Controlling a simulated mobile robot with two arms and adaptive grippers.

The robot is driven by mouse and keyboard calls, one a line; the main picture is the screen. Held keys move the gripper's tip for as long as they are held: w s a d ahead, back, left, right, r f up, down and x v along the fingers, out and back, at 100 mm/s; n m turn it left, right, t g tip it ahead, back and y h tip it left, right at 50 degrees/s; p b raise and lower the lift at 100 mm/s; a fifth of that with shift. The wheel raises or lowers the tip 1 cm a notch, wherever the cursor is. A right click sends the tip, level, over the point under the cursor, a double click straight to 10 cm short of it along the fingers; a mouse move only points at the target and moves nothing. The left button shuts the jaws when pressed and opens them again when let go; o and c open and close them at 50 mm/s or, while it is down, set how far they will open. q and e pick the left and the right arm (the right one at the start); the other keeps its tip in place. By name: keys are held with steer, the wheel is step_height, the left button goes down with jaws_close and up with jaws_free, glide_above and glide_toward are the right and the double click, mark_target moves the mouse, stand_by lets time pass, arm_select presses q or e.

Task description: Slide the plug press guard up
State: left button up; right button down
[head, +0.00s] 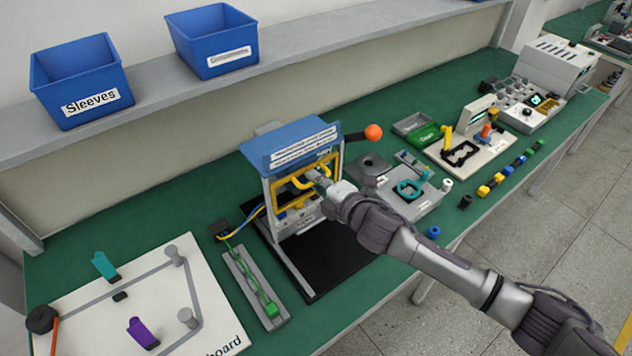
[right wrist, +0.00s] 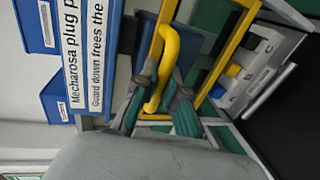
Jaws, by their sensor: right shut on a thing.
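The plug press (head: 291,140) stands on the bench with a blue sign panel on top. Its guard is a yellow frame (head: 273,192) on the front, just below the blue panel. The guard's yellow bar handle (right wrist: 168,50) runs between my fingers in the right wrist view. My right gripper (head: 318,180) is shut on this handle, and it also shows in the right wrist view (right wrist: 163,93). The gripper hides part of the guard in the head view. My left gripper is not in view.
An orange ball knob (head: 373,132) sticks out right of the press. A grey fixture (head: 425,200) stands close on the right. A white board (head: 130,310) and a grey channel with a green plug (head: 271,309) lie to the left. Blue bins (head: 80,80) stand on the shelf.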

steer(key=shift+r, duration=0.9)
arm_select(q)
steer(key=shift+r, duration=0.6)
arm_select(e)
steer(key=shift+f, duration=0.1)
steer(key=c, duration=1.2)
jaws_free()
steer(key=shift+f, duration=0.1)
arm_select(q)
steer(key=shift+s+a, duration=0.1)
arm_select(e)
steer(key=v, duration=1.2)
